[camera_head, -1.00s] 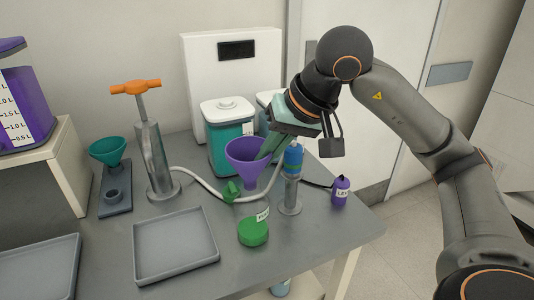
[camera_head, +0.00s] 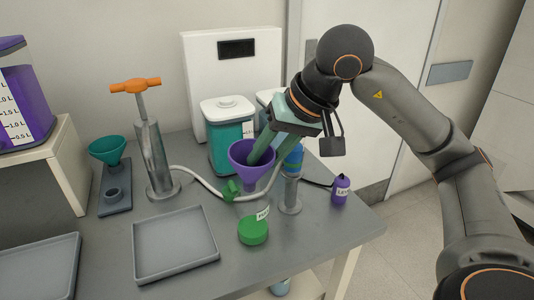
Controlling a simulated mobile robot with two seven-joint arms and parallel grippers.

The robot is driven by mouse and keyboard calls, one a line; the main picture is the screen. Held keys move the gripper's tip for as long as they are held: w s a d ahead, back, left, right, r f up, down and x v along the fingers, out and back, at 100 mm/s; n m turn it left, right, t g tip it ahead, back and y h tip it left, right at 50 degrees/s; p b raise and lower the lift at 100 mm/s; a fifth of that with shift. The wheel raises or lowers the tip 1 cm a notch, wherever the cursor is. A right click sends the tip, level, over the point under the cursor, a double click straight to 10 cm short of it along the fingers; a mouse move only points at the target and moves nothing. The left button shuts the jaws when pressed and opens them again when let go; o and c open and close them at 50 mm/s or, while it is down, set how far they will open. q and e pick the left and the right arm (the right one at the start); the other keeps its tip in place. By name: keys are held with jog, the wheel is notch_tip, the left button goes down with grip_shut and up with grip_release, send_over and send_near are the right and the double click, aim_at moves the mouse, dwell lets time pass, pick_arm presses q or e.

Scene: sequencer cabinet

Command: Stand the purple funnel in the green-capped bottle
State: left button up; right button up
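The purple funnel (camera_head: 243,172) stands upright at mid-table, mouth up. What its stem rests in is not clear. My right gripper (camera_head: 265,158) reaches down to it from the upper right. Its two green fingers are spread, one inside the funnel's mouth, the other outside the right rim. My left gripper is not in view.
A blue-topped cylinder (camera_head: 290,190) stands close right of the funnel. A grey tray (camera_head: 175,245), pump (camera_head: 155,160), teal funnel (camera_head: 107,149), teal canister (camera_head: 230,140) and small purple bottle (camera_head: 340,190) stand around.

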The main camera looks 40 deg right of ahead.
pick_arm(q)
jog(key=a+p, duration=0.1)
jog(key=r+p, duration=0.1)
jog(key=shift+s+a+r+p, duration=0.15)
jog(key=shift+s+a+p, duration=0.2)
pick_arm(e)
jog(key=v, duration=1.2)
jog(key=shift+r, duration=0.2)
jog(key=shift+s, duration=0.1)
